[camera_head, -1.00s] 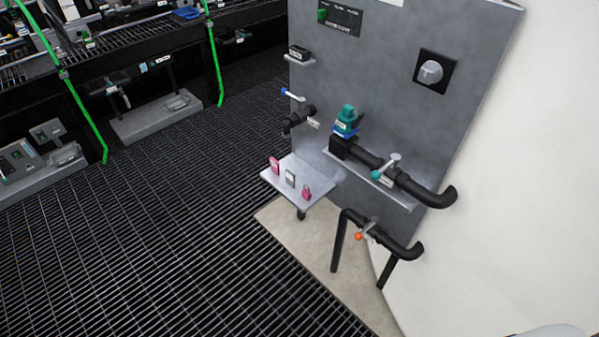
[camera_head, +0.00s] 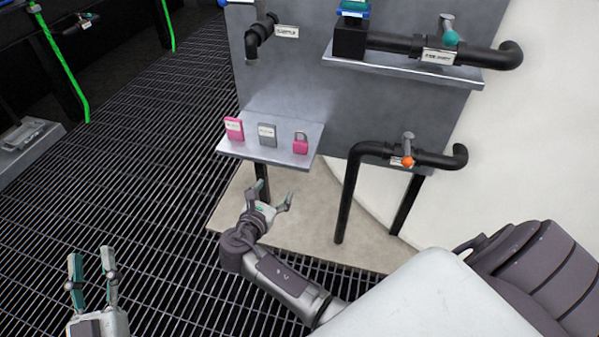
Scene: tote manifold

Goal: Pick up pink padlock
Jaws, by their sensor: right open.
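The pink padlock (camera_head: 300,147) stands at the right end of a small grey shelf (camera_head: 250,153) on the panel. Its shackle points up and looks closed. A pink block with a white label (camera_head: 234,128) and a grey labelled block (camera_head: 267,134) stand to its left on the same shelf. My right gripper (camera_head: 270,193) is open and empty, in front of and lower in the picture than the shelf, apart from the padlock. My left gripper (camera_head: 91,260) is open and empty over the floor grating at the lower left.
A black pipe with an orange-knobbed valve (camera_head: 407,160) stands right of the shelf. Another pipe on a ledge (camera_head: 400,65) and a black valve (camera_head: 260,37) are above. A dark shelf leg (camera_head: 262,182) is below. The floor grating (camera_head: 150,170) is clear to the left.

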